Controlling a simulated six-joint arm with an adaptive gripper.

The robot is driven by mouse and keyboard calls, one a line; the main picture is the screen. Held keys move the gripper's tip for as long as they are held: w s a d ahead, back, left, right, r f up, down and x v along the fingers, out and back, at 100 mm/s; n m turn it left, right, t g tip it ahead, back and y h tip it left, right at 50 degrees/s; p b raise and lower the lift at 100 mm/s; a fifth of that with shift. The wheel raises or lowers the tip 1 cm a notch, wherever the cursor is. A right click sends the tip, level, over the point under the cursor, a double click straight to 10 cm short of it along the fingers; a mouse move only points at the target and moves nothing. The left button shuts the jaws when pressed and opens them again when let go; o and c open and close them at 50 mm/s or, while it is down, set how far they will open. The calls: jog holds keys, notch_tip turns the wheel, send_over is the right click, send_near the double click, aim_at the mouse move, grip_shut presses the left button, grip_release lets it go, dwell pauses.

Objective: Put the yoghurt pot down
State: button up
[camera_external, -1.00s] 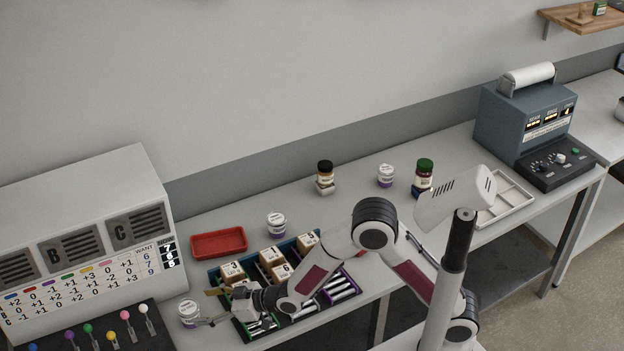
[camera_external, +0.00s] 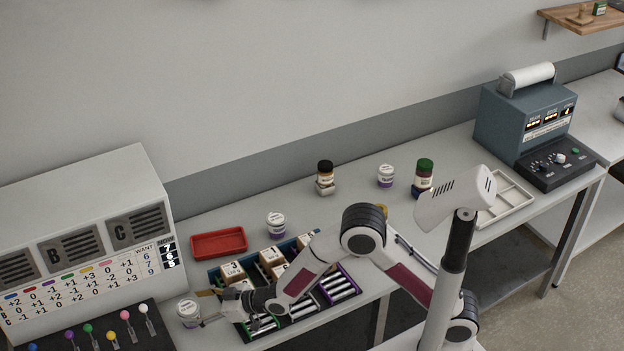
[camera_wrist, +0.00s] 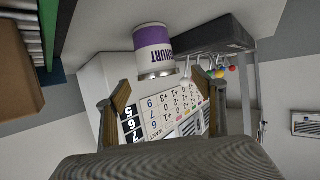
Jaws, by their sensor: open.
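A white and purple yoghurt pot (camera_external: 188,312) stands upright on the table at the lower left, just right of the lever panel. It also shows in the wrist view (camera_wrist: 154,50), upside down in that picture, beyond the fingers. My gripper (camera_external: 207,305) is low beside the pot, to its right. In the wrist view my two fingers (camera_wrist: 165,105) are wide apart with nothing between them. The pot looks clear of both fingertips. Two more yoghurt pots stand on the table, one behind the crate (camera_external: 276,225) and one farther right (camera_external: 386,176).
A dark crate (camera_external: 213,277) with boxes and cylinders lies under my forearm. A red tray (camera_external: 218,243) is behind it. The grey machine (camera_external: 85,225) and coloured levers (camera_external: 105,330) are at left. Jars (camera_external: 424,178) stand at the back; table between is clear.

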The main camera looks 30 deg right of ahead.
aim_at(189, 307)
jog(key=shift+x, duration=1.85)
jog(key=shift+d+f, duration=0.1)
jog(key=c, duration=1.4)
jog(key=shift+r, duration=5.05)
